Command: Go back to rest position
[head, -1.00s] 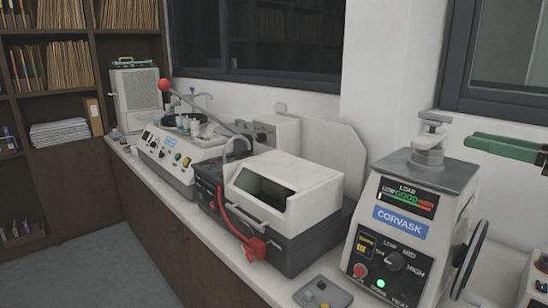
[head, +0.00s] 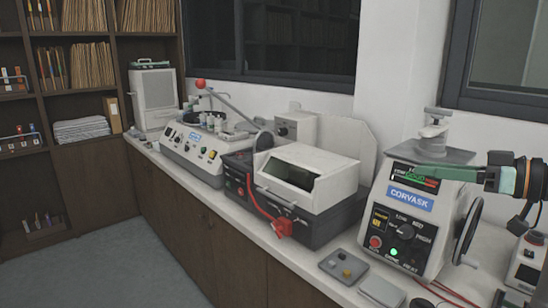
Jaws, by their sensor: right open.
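The mounting press (head: 440,232) stands on the bench at the right, a pale machine with a blue CORVASK label, a load display, a selector knob and a lit green button. A clamp-like screw fitting (head: 432,130) tops it, and a black handwheel (head: 468,232) is on its right side. My right gripper (head: 425,173), with green fingers, is open and reaches in from the right edge. In the picture it overlaps the press's upper front and partly covers the load display. I see nothing between its fingers. I cannot tell its gap to the press. My left gripper is out of view.
A white-hooded machine (head: 335,165) with a red clamp and hose stands left of the press. A polisher (head: 185,150) is farther left. A small grey tray (head: 330,265) lies in front on the bench. Shelves (head: 90,150) stand at the far left; the floor (head: 110,265) there is clear.

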